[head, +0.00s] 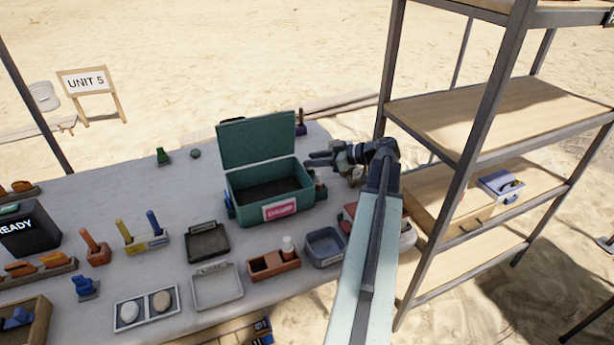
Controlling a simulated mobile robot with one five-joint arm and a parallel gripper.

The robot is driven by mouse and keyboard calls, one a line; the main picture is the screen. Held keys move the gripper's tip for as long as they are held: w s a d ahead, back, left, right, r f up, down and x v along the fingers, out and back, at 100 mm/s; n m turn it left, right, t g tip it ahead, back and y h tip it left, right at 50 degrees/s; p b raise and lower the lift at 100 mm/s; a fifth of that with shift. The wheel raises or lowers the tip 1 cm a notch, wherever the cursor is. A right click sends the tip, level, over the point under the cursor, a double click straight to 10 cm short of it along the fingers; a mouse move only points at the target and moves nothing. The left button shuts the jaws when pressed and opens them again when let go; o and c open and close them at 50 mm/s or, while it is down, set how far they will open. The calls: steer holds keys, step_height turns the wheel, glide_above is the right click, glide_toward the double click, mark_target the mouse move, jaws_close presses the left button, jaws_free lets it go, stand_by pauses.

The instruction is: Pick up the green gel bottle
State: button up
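My gripper (318,159) is at the end of my arm, at the right rear of the table. Its two dark fingers point left, with a gap between them and nothing visible in it, close to the right side of the open green box (290,188). A small bottle-like thing (320,187) stands by the box's right wall, below the gripper, partly hidden; its colour is unclear. A small green object (163,156) stands at the back left of the table; I cannot tell if it is the gel bottle.
An orange tray (262,268) holding a white-topped bottle (288,247), a blue-grey bin (325,246) and shallow trays stand in front of the box. A metal shelf (490,120) stands close on the right. The table's back left has clear room.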

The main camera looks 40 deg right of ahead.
steer(key=shift+w, duration=0.1)
jaws_close()
stand_by(1.3)
